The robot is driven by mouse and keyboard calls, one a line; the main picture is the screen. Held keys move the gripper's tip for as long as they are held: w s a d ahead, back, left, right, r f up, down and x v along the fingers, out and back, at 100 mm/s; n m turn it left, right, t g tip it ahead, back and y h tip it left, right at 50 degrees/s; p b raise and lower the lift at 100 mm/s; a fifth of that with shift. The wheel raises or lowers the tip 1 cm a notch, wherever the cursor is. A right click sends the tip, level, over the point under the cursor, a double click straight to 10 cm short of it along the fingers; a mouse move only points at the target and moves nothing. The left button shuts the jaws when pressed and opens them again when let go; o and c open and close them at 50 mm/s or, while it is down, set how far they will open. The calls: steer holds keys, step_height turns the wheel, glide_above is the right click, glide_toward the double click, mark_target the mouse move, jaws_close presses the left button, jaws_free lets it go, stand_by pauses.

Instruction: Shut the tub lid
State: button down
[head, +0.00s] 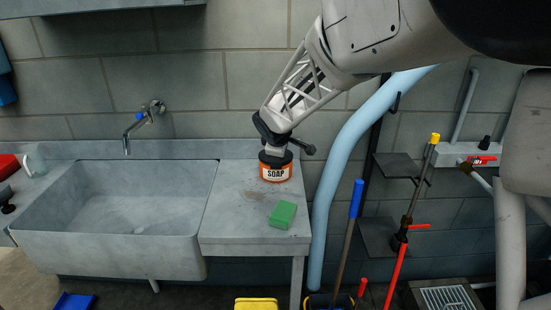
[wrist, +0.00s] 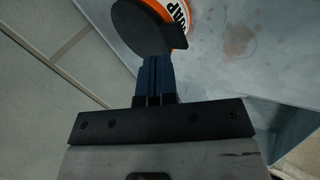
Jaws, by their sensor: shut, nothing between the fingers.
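The tub is an orange soap tub (head: 276,173) with a white label reading SOAP, standing on the grey counter right of the sink. It also shows at the top of the wrist view (wrist: 179,12). Its dark round lid (wrist: 140,27) covers the tub's top in that view; in the head view it is a dark band above the orange body. I cannot tell whether the lid is fully seated. My gripper (wrist: 157,62) is shut and empty, its blue fingers together at the lid's edge. In the head view my gripper (head: 277,146) is right above the tub, hiding part of the lid. Contact is unclear.
A green sponge (head: 282,215) lies on the counter (head: 225,215) in front of the tub. The deep sink (head: 130,200) is to the left. A light blue pipe (head: 340,155) rises close to the counter's right side. The wall (head: 190,80) is behind.

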step_height(320, 180, up, 2)
steer(key=w+r+m+g, duration=0.1)
steer(key=w+m+g, duration=0.2)
steer(key=m, duration=0.3)
step_height(320, 180, up, 5)
steer(key=m+g, duration=0.4)
steer(key=m, duration=0.4)
glide_above(275, 166)
steer(key=w, duration=0.1)
steer(key=shift+w+d+r+m+g+y, duration=0.1)
steer(key=shift+w+r+m+g+y, duration=0.1)
steer(key=shift+r+m+g+y, duration=0.15)
steer(key=f, duration=0.9)
steer(key=s+f, duration=0.1)
steer(key=f, duration=0.4)
